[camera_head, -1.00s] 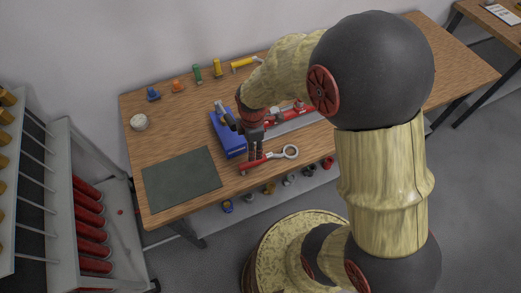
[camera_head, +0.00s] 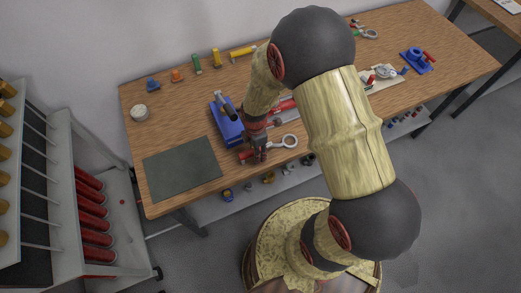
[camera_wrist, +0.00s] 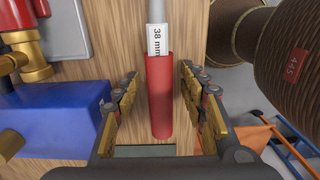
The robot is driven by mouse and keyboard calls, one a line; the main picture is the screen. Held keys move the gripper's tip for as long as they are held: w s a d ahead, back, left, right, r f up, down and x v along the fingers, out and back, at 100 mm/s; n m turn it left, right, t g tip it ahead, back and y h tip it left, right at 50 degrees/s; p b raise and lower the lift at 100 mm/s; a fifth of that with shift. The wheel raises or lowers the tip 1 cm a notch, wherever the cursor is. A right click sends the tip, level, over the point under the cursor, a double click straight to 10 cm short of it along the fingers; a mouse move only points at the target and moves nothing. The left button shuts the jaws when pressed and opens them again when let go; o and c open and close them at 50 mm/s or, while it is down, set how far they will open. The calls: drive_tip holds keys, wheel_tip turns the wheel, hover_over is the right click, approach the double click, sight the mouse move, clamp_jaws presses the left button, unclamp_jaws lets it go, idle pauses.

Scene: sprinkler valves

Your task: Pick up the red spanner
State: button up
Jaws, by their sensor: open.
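The red spanner (camera_wrist: 159,97) lies on the wooden bench. Its red handle is between the two open fingers of my gripper (camera_wrist: 160,105) in the wrist view, with bare wood showing on both sides. A white label reading "38 mm" sits above the handle on the grey shaft. In the head view my gripper (camera_head: 260,152) is low over the spanner's handle and hides part of it. The spanner's ring end (camera_head: 290,141) shows to the right.
A blue box (camera_head: 226,127) stands close to the left of my gripper; it also fills the left of the wrist view (camera_wrist: 55,122). A dark green mat (camera_head: 182,168) lies at the front left. Several coloured tools line the back. The bench's front edge is close to the spanner.

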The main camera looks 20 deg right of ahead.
drive_tip(key=shift+r, duration=0.1)
clamp_jaws()
idle(0.4)
idle(0.8)
